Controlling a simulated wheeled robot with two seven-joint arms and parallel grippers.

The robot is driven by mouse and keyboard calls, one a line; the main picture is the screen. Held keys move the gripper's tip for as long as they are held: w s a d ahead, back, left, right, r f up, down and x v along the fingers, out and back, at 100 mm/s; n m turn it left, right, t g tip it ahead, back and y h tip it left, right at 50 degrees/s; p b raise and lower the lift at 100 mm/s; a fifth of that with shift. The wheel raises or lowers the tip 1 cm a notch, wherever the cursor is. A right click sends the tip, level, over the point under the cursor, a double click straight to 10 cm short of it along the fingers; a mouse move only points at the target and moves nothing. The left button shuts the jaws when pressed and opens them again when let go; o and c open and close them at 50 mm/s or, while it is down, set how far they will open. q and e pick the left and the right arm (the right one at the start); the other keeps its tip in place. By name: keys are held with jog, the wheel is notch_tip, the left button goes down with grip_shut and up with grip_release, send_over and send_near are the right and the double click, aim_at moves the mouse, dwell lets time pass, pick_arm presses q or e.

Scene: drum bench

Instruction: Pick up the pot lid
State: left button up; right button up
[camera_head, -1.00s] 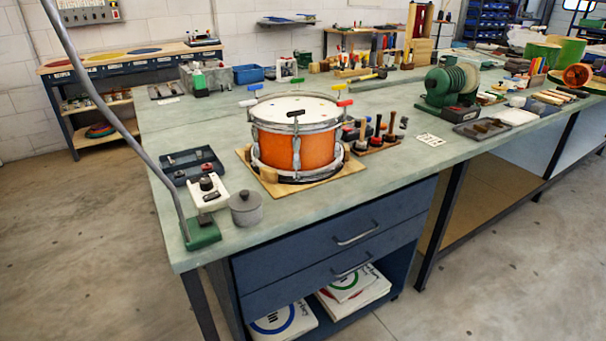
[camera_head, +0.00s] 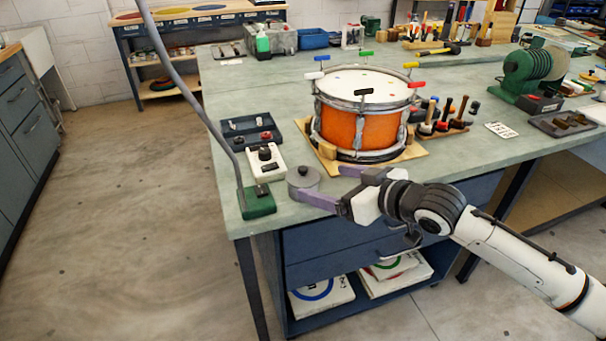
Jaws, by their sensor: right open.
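A small grey pot stands near the front left edge of the bench, and its round pot lid (camera_head: 305,179) with a dark knob sits on top. My right gripper (camera_head: 318,181) comes in from the right at the bench's front edge. Its purple fingers are spread and point left towards the pot. The near finger passes in front of the pot's lower side and hides part of it; the far finger lies to the right of the pot. I cannot tell whether either finger touches it. Nothing is held. My left gripper is out of view.
An orange drum (camera_head: 360,125) on a wooden board stands behind the gripper. A white control box (camera_head: 265,162), a dark tray (camera_head: 250,130) and a green lamp base (camera_head: 258,202) with a bent grey pole are left of the pot. Mallets (camera_head: 445,115) stand to the right.

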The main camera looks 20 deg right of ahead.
aim_at(306, 173)
jog(key=shift+w+r+x, duration=0.1)
jog(key=shift+r+x, duration=0.05)
jog(key=shift+x, duration=1.05)
jog(key=shift+w+r+x, duration=0.1)
jog(key=shift+r+x, duration=0.05)
jog(key=shift+x, duration=1.1)
jog(key=shift+w+r+x, duration=0.1)
jog(key=shift+r+x, duration=0.1)
jog(key=shift+x, duration=1)
jog(key=shift+s, duration=0.1)
jog(key=c, duration=1.1)
